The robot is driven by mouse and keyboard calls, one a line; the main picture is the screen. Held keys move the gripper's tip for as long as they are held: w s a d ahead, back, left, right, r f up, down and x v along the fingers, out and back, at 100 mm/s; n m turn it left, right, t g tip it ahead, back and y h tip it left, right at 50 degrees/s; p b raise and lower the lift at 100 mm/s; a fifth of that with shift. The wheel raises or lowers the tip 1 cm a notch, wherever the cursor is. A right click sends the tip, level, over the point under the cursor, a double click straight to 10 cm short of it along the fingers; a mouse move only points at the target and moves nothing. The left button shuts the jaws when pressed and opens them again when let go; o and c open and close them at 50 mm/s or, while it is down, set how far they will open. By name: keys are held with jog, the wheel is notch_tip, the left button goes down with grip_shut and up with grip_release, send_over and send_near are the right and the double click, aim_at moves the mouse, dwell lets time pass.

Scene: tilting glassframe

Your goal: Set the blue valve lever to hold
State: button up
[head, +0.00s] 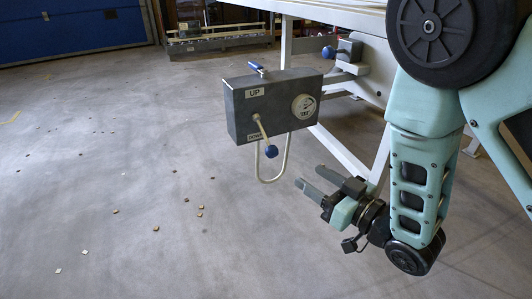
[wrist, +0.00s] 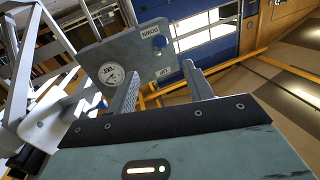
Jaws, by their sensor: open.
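A grey control box (head: 240,125) hangs at the table frame, with UP above and DOWN below on its front. A rod lever with a blue ball knob (head: 271,151) slants down and right, its knob near the DOWN label. I cannot tell for sure which is the valve lever. In the wrist view the box (wrist: 110,48) and its blue ball (wrist: 157,43) show beyond the fingers. My gripper (head: 308,174) is open and empty, below and right of the box, apart from it; it also shows in the wrist view (wrist: 160,68).
A round dial (head: 304,106) is on the box face, and a bent pale tube (head: 264,180) hangs below it. The white table frame (head: 345,155) stands behind, with another blue knob (head: 328,52). Small chips (head: 200,210) lie on the open floor at left.

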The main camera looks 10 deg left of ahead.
aim_at(276, 155)
jog(key=b+x, duration=0.4)
jog(key=x, duration=1)
jog(key=shift+w+a+f, duration=0.1)
jog(key=shift+w+a, duration=0.1)
jog(key=shift+w+a+b, duration=0.35)
jog(key=shift+w+a, duration=0.15)
jog(key=shift+a, duration=0.05)
jog(key=shift+c, duration=0.2)
grip_shut()
jog(key=shift+r+p, duration=0.25)
jog(key=shift+p, duration=0.05)
